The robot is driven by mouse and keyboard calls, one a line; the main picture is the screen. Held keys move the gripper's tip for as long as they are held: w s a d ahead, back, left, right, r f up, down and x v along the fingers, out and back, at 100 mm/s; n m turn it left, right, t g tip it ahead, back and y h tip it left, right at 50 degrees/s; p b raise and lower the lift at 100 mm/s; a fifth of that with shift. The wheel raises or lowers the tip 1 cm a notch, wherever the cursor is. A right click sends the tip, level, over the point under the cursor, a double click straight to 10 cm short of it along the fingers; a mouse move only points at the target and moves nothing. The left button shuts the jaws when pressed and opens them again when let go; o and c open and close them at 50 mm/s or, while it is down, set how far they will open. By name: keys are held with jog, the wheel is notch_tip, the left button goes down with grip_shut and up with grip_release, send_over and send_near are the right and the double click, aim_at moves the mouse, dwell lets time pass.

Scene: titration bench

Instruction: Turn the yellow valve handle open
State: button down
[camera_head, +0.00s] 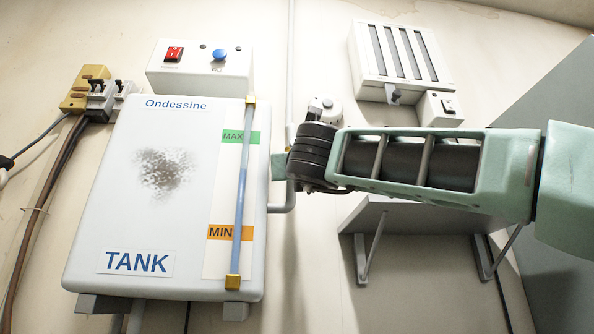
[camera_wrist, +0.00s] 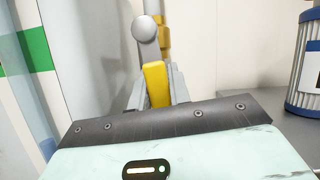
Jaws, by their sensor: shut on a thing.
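In the wrist view the yellow valve handle (camera_wrist: 155,84) stands between the two grey fingers of my gripper (camera_wrist: 158,92), which is shut on it. The handle lies near a grey pipe with a round grey knob (camera_wrist: 145,29) above it. Another yellow part (camera_wrist: 163,40) shows on the pipe behind. In the head view my gripper (camera_head: 279,165) reaches left to the pipe beside the tank. The handle is hidden there behind my arm and gripper.
A white tank (camera_head: 110,190) with a level tube (camera_head: 240,190) is left of my gripper. A vented box (camera_head: 400,60) hangs on the wall above my arm, and a shelf (camera_head: 420,222) is below it. A blue-and-white container (camera_wrist: 305,65) stands right in the wrist view.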

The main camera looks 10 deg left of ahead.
jog(key=c, duration=1.3)
grip_release()
jog(key=shift+s+f, duration=0.1)
jog(key=b+v, duration=0.9)
jog(key=v, duration=0.8)
